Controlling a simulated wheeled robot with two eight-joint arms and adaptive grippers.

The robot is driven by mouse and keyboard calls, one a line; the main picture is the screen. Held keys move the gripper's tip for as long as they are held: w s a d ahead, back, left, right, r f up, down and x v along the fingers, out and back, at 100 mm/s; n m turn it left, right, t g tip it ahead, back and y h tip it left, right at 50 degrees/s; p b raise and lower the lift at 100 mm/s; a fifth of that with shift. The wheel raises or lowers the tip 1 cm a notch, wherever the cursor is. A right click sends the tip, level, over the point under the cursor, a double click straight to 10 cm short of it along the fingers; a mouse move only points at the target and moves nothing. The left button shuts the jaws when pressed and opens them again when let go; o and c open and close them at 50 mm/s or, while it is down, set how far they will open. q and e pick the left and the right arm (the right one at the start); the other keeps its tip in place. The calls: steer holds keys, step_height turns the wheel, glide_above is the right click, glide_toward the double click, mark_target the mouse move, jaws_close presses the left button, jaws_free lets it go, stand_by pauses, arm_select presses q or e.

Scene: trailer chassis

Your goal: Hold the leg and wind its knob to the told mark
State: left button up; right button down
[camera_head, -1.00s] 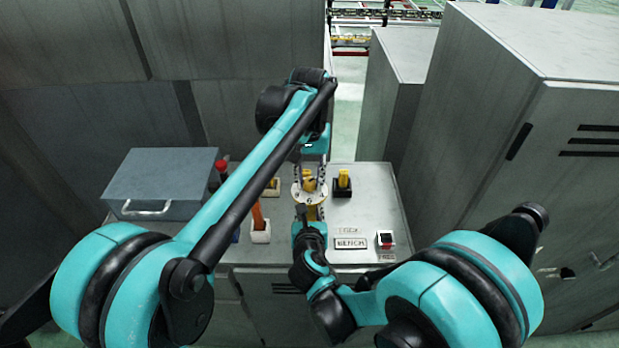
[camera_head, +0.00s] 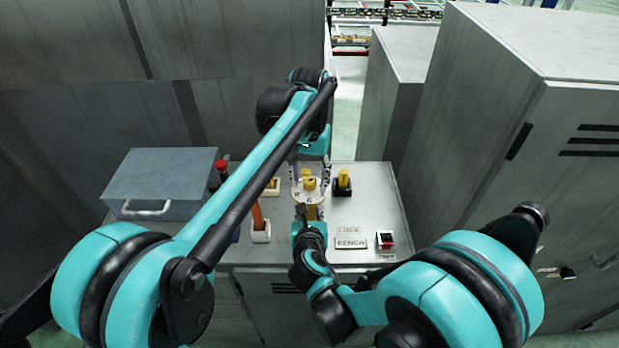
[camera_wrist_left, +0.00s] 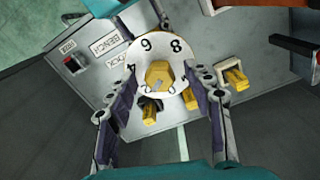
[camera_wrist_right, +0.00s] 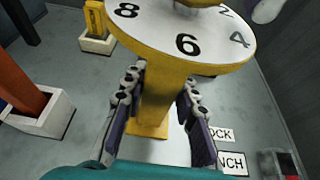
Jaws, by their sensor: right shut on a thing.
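The leg is a yellow post (camera_wrist_right: 156,100) with a white numbered dial (camera_wrist_right: 190,42) at its top. A yellow knob (camera_wrist_left: 160,75) stands on the middle of the dial; it also shows in the head view (camera_head: 309,183). My left gripper (camera_wrist_left: 163,108) is above the dial, its fingers spread apart on both sides of the knob with gaps between. My right gripper (camera_wrist_right: 160,95) is shut on the yellow post below the dial. The 8, 6, 4 and 2 show in the right wrist view. Which mark the knob points to is not clear.
A grey toolbox (camera_head: 160,185) stands at the bench's left. An orange-handled thing (camera_head: 258,217) in a white holder and a yellow piece in a black holder (camera_head: 343,187) flank the leg. A label plate (camera_head: 351,243) and red switch (camera_head: 385,239) lie at right front. Tall cabinets (camera_head: 510,130) stand right.

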mark_target(309, 180)
arm_select(q)
step_height(309, 180, up, 12)
stand_by(0.6)
arm_select(e)
steer(key=c, duration=0.9)
jaws_free()
steer(key=shift+s, duration=0.1)
arm_select(q)
step_height(309, 180, up, 2)
steer(key=shift+r+p, duration=0.1)
steer(key=shift+p, duration=1)
arm_select(e)
steer(key=v, duration=0.7)
steer(key=shift+s+r, duration=0.25)
steer(key=shift+s, duration=0.1)
